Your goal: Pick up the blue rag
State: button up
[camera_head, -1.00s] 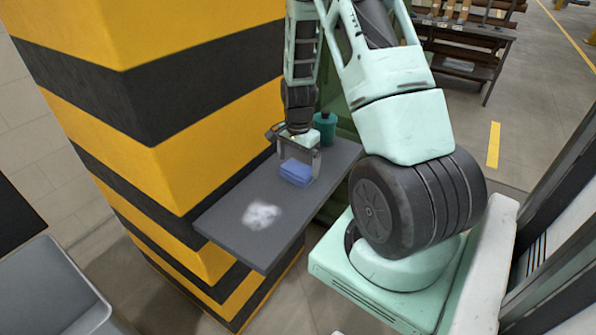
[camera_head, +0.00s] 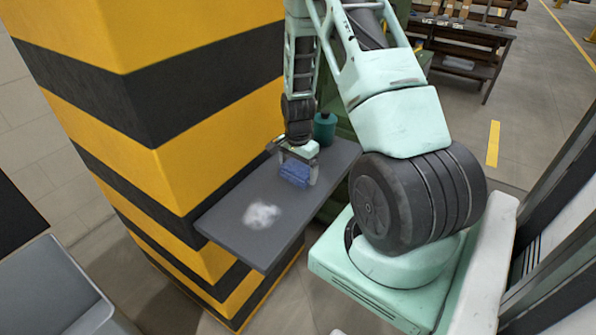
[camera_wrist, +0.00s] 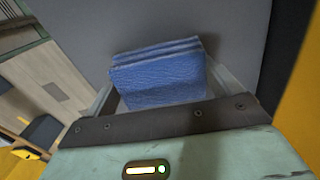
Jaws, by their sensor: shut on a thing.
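The blue rag (camera_head: 294,172) is a folded, layered cloth near the far end of the dark grey shelf (camera_head: 228,226). My gripper (camera_head: 297,177) is above it, pointing down, with its fingers on either side of the rag and shut on it. In the wrist view the rag (camera_wrist: 158,78) fills the space between the finger ends, its folded layers showing. The rag is at or very close to the shelf surface; I cannot tell whether it touches it.
A whitish powdery patch (camera_head: 261,215) lies on the near part of the shelf. A teal container (camera_head: 324,128) stands just behind my gripper. A yellow and black striped pillar (camera_head: 165,120) rises along the shelf's left side. The shelf's near end is otherwise clear.

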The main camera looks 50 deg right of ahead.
aim_at(298, 168)
notch_tip(298, 168, up, 10)
jog(key=shift+b, duration=0.85)
jog(key=shift+o, duration=0.4)
